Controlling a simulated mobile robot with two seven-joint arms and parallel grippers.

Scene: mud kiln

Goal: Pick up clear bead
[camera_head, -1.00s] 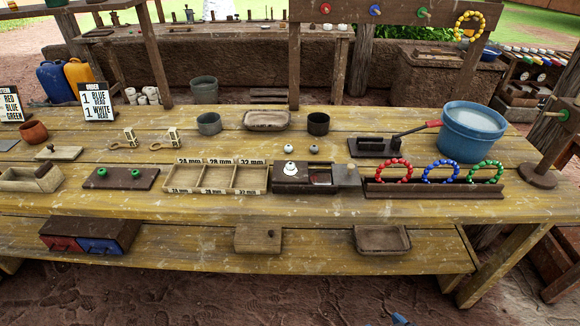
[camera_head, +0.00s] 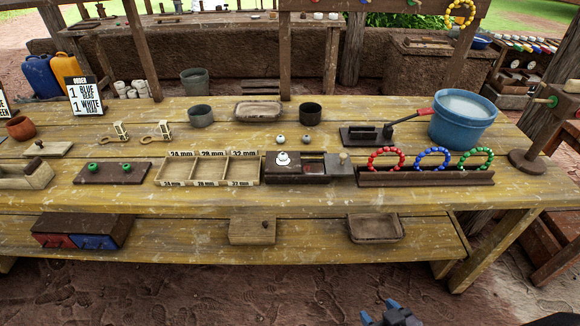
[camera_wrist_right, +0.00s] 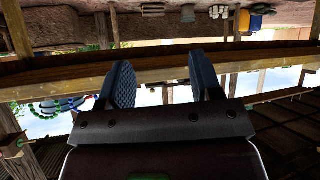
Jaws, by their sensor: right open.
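Two small pale round beads lie on the table behind the dark wooden box: a left one (camera_head: 280,139) and a right one (camera_head: 308,138). A white bead-like piece (camera_head: 282,158) sits on top of the dark box (camera_head: 315,168). I cannot tell which of these is the clear bead. My right gripper (camera_head: 393,315) is low at the front of the head view, well short of the table. In the right wrist view its two blue fingers (camera_wrist_right: 165,82) are apart with nothing between them. My left gripper is not in view.
A three-part sorting tray (camera_head: 209,171) stands left of the box. A dark rack (camera_head: 425,178) with red, blue and green bead rings stands to its right. A blue bucket (camera_head: 462,122) and a dark cup (camera_head: 311,113) stand behind. The table's front edge lies between my gripper and these.

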